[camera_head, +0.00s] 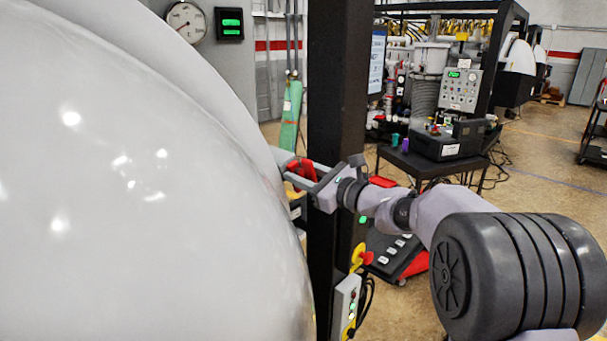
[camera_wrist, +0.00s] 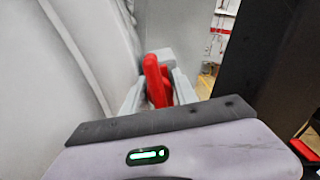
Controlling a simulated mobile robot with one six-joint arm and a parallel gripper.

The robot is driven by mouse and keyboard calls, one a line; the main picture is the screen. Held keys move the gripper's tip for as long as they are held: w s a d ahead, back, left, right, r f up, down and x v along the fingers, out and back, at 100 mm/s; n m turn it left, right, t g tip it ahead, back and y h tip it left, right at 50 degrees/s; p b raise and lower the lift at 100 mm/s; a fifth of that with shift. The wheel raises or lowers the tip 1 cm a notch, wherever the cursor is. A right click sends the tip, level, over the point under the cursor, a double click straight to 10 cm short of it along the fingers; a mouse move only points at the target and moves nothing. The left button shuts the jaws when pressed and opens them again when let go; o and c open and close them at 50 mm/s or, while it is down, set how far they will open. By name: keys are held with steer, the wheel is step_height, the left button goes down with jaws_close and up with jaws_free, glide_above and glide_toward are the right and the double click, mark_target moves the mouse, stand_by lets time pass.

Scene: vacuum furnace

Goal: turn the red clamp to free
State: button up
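The red clamp (camera_wrist: 155,80) stands upright against the rim of the large pale furnace door in the wrist view. In the head view the red clamp (camera_head: 303,170) shows at the door's right edge, partly hidden by my fingers. My gripper (camera_wrist: 158,95) has its two grey fingers apart, one on each side of the clamp. I cannot tell whether either finger touches it. In the head view my gripper (camera_head: 298,172) reaches left to the clamp, in front of the black post.
The rounded white furnace door (camera_head: 140,190) fills the left. A black upright post (camera_head: 335,100) stands close behind my gripper. A control box (camera_head: 346,305) with buttons is low on the post. A dark table (camera_head: 425,165) with equipment stands behind on the right.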

steer(key=b+v, duration=0.1)
steer(key=v, duration=1.6)
